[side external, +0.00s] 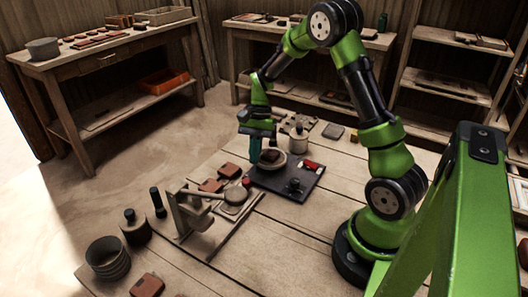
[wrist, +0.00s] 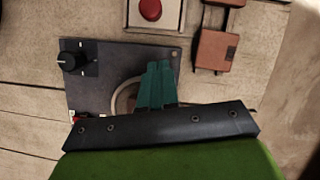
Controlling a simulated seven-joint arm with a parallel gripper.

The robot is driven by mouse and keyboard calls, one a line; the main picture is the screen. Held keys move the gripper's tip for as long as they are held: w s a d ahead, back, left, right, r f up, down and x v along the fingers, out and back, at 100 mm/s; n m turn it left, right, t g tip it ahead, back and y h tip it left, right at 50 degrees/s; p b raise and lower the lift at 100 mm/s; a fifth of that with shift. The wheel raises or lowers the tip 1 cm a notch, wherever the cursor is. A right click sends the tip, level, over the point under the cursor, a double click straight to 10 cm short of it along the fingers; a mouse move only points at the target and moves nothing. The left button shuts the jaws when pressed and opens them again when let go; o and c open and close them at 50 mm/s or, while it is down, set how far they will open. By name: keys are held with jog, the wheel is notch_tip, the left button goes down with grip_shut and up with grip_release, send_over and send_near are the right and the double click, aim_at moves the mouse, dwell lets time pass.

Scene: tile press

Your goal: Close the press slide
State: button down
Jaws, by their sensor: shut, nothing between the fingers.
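The press (side external: 190,215) is a pale wooden frame standing on the table left of the dark board. A flat pale slide plate (side external: 230,209) sits beside it, on the side toward the board, and appears drawn out of the frame. A red knob (side external: 246,182) is at the plate's far edge; a red round knob on a pale plate also shows at the top of the wrist view (wrist: 150,10). My gripper (side external: 255,156) has teal fingers, shut and empty, pointing down over the dark board. In the wrist view its fingers (wrist: 158,72) cover part of a round ring.
The dark board (side external: 285,183) carries a round dish with a brown tile, a black knob and a red piece. Brown tiles (side external: 210,186) lie between board and press. A dark jar (side external: 134,228), a black-handled tool and stacked bowls (side external: 108,258) stand left of the press.

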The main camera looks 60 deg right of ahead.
jog(key=shift+s+a+f, duration=0.15)
jog(key=shift+s+a, duration=0.05)
jog(key=shift+a, duration=0.5)
jog(key=shift+s+a+f, duration=0.1)
jog(key=shift+s+a, duration=0.05)
jog(key=shift+a, duration=0.55)
jog(key=shift+s+a+f, duration=0.15)
jog(key=shift+s+a, duration=0.05)
jog(key=shift+a, duration=0.5)
send_over(226, 207)
jog(key=shift+s+a, duration=0.1)
